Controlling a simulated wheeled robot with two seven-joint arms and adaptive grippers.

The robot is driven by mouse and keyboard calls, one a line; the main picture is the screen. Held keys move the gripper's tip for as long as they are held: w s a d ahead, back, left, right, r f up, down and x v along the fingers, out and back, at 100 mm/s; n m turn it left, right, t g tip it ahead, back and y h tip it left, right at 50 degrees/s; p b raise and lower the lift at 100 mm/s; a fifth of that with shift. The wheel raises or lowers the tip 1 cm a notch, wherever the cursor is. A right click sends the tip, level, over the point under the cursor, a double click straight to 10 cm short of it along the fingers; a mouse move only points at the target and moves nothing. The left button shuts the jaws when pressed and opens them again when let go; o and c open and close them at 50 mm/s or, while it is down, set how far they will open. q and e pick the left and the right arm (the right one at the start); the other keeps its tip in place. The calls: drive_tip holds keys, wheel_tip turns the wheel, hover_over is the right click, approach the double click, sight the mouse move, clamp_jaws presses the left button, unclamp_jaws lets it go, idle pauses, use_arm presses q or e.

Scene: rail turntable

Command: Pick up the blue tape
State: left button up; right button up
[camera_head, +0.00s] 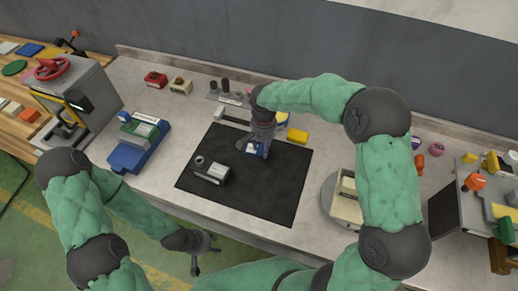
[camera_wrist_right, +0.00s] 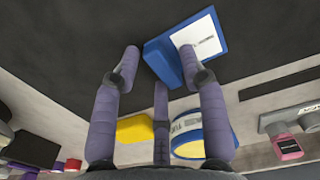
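A roll with a blue rim and a pale yellowish face (camera_wrist_right: 190,138), which looks like the blue tape, shows between my right gripper's lower fingers in the right wrist view. In the head view it is mostly hidden behind my right gripper (camera_head: 260,138). A blue block with a white label (camera_wrist_right: 165,62) lies on the black mat beyond the fingertips; the head view shows it (camera_head: 256,151) just below the gripper. In the wrist view my right gripper (camera_wrist_right: 158,80) is open, its fingers spread and empty. My left gripper (camera_head: 196,252) hangs empty off the bench's front edge with its fingers apart.
A yellow block (camera_head: 297,135) lies close to the right gripper. A grey device (camera_head: 212,172) sits on the black mat (camera_head: 265,195). A blue box (camera_head: 138,145) and a press (camera_head: 75,95) stand left; a round turntable (camera_head: 335,205) stands right. The mat's front is clear.

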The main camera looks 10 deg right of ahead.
drive_tip(key=c, duration=0.4)
